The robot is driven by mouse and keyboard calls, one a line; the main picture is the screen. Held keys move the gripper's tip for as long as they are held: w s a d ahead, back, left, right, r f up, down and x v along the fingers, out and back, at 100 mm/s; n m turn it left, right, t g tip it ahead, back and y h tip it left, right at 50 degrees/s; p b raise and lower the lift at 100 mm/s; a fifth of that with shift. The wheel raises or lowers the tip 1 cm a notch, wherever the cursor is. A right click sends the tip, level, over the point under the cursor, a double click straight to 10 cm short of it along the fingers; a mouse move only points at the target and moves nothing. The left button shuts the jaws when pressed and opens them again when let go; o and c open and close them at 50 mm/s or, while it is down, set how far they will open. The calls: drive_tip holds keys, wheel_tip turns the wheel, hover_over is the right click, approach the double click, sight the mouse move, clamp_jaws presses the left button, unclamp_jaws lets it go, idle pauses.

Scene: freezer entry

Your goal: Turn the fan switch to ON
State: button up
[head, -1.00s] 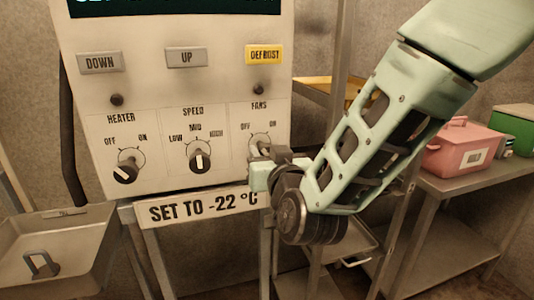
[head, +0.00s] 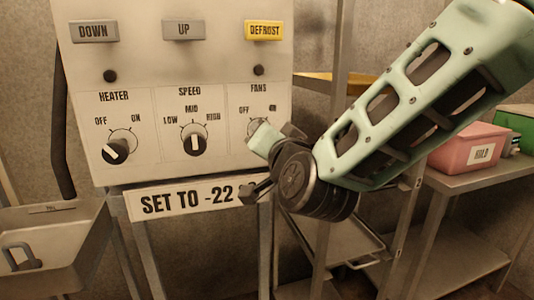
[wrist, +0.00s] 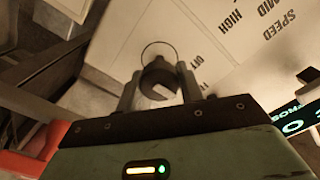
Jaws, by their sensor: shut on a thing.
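The fan switch is a dark round knob (wrist: 158,78) with a white pointer mark, under the FANS label (head: 259,88) on the pale control panel (head: 75,70). In the wrist view my gripper (wrist: 157,82) has one finger on each side of the knob and is shut on it. In the head view my gripper body (head: 263,138) covers the knob and part of its dial. The OFF and ON marks (head: 255,110) show just above it. I cannot tell from the head view where the pointer stands.
The HEATER knob (head: 115,150) and SPEED knob (head: 194,140) sit to the left. DOWN, UP and DEFROST buttons (head: 264,30) are above. A temperature sign (head: 185,201) hangs below.

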drive_tip(key=m+b, duration=0.4)
drive_tip(key=shift+f+b, duration=0.25)
drive_tip(key=shift+b, duration=0.1)
drive_tip(key=shift+r+m+b, duration=0.15)
drive_tip(key=shift+m+b, duration=1.15)
drive_tip(key=shift+m, duration=0.2)
drive_tip(key=o, duration=1)
drive_tip(key=v, duration=1.7)
drive_tip(key=shift+s, duration=0.2)
